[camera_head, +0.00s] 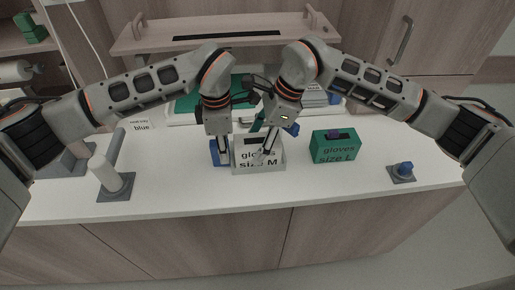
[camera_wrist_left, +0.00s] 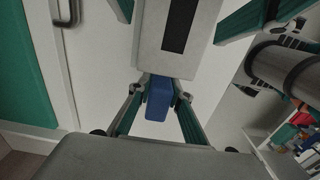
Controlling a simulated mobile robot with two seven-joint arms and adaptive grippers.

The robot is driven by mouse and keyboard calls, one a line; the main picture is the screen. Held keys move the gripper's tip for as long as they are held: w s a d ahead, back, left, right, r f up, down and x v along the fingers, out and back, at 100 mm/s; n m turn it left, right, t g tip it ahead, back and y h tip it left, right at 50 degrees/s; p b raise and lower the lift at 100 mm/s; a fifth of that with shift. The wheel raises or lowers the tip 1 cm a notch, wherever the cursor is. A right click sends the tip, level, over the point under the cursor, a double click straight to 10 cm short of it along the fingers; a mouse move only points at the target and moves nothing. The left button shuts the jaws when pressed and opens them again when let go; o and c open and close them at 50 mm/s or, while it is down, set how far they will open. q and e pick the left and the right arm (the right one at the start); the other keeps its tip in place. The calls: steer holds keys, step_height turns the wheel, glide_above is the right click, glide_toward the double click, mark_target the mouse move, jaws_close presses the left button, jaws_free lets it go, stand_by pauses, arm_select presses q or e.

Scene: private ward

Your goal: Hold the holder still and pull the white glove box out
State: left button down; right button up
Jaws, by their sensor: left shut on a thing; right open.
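The white glove box (camera_head: 250,157), marked "gloves size M", sits upright in a low light grey holder (camera_head: 262,172) at the middle front of the table. Its dark top slot also shows in the left wrist view. A blue grip (camera_head: 213,152) is at the holder's left side. My left gripper (camera_head: 223,155) is shut on this blue grip, which shows between its fingers in the left wrist view (camera_wrist_left: 159,100). My right gripper (camera_head: 267,153) is open, its fingers pointing down at the white box. One finger covers part of the label; whether it touches the box is unclear.
A green box (camera_head: 335,150), "gloves size L", stands to the right. The front table strip is clear.

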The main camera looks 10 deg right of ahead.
mark_target(257, 141)
steer(key=c, duration=1.5)
steer(key=shift+o, duration=0.2)
steer(key=shift+r, duration=3.15)
steer(key=shift+r, duration=1.15)
arm_select(q)
steer(key=shift+f, duration=0.1)
arm_select(e)
steer(key=shift+a+r, duration=0.1)
